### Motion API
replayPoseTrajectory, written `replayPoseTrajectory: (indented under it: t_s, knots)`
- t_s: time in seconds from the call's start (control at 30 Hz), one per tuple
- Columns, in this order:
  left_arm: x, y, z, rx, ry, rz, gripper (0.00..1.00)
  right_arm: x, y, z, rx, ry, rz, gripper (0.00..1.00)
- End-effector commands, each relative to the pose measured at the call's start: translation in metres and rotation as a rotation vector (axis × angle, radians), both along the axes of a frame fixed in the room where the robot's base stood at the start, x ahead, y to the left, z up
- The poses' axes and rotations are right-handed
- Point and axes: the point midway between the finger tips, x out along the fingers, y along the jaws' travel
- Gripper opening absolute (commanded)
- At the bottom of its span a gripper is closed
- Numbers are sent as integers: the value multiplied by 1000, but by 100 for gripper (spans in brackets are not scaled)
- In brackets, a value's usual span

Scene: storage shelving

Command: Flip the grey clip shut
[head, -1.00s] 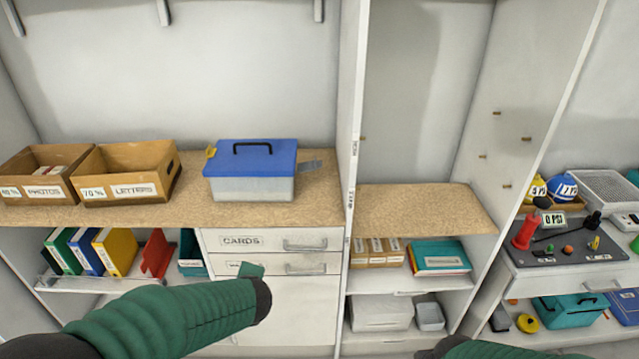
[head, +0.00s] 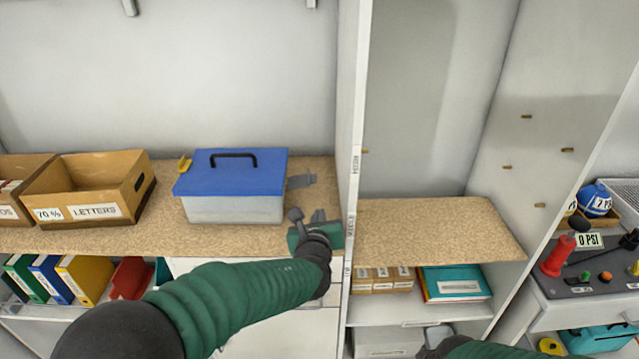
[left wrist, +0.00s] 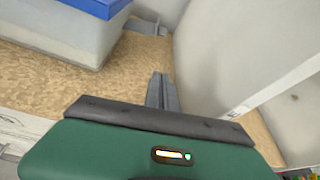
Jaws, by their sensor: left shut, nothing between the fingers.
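The storage box (head: 235,208) has a clear body and a blue lid (head: 232,172); it stands on the cork-coloured shelf. The grey clip (head: 301,181) sticks out flat from the box's right side, swung outward away from the lid. It also shows at the top of the left wrist view (left wrist: 146,26). A yellow clip (head: 184,163) sticks up at the lid's left edge. My left gripper (head: 318,214) is shut and empty, over the shelf's front edge, right of the box and nearer than the grey clip. Its fingers (left wrist: 161,88) are apart from box and clip.
A white upright partition (head: 350,190) stands close to the right of my left gripper. Cardboard boxes, one the letters box (head: 95,200), stand left of the storage box. The shelf (head: 268,232) is bare around the box's right side.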

Motion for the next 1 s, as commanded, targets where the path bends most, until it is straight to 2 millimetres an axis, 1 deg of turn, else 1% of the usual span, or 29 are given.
replayPoseTrajectory:
  t_s: [0.23, 0.37, 0.47, 0.8, 0.9, 1.0]
  knots:
    - [3, 2, -2, -2, 4, 2, 0, 0, 0, 0, 0, 0, 0, 0]
    - [13, 0, -6, 0, 6, 3, 0, 0, 0, 2, 0, 1, 0, 0]
    - [29, -1, -12, -1, 7, 3, 0, 0, 0, 4, 0, 0, 0, 0]
    - [98, -8, -35, -2, 6, 4, 0, 0, 0, 17, 0, 0, 0, 0]
    - [97, -3, -11, -3, 1, 4, 0, 0, 0, 26, 0, 0, 0, 0]
    - [97, -1, 0, -2, 3, 2, 0, 0, 0, 30, 0, 0, 0, 0]
